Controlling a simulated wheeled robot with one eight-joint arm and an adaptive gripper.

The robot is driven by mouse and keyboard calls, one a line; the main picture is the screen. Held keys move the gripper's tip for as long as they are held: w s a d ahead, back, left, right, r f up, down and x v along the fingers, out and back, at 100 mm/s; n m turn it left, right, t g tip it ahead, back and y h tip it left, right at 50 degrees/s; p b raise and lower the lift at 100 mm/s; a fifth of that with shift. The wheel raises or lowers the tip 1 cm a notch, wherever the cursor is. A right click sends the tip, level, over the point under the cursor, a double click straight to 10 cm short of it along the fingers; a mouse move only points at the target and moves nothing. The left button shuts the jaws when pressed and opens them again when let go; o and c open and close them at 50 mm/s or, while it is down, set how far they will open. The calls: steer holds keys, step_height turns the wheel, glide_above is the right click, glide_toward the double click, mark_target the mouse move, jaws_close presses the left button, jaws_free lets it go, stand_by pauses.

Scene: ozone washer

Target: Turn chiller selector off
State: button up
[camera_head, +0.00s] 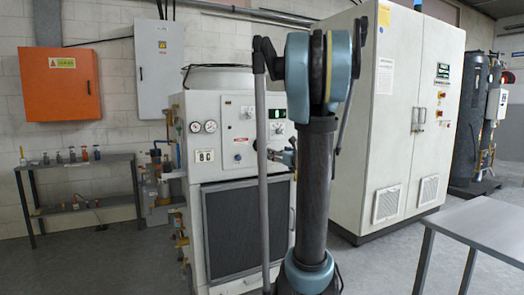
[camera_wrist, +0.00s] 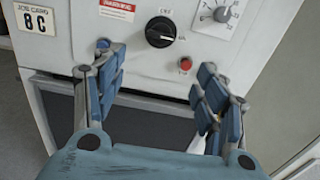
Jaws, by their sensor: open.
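The chiller (camera_head: 220,122) is a white cabinet with gauges and a dark grille. Its selector, a round black knob (camera_wrist: 161,32), is on the front panel at the upper middle of the wrist view. A light mark on the knob runs roughly sideways; the small labels above and right of it are too blurred to read surely. My gripper (camera_wrist: 160,78) is open and empty, its blue-padded fingers spread below the knob in the picture, apart from it. In the head view my gripper (camera_head: 284,156) is close to the panel, partly hidden by my arm.
A small red button (camera_wrist: 185,64) is just below right of the knob. A larger dial (camera_wrist: 220,14) is to its upper right. A tall white cabinet (camera_head: 390,110) stands right of the chiller, a grey table (camera_head: 485,225) at front right.

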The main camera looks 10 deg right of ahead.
mark_target(262, 146)
steer(key=x, duration=1.7)
steer(key=shift+w, duration=0.15)
steer(key=c, duration=1.1)
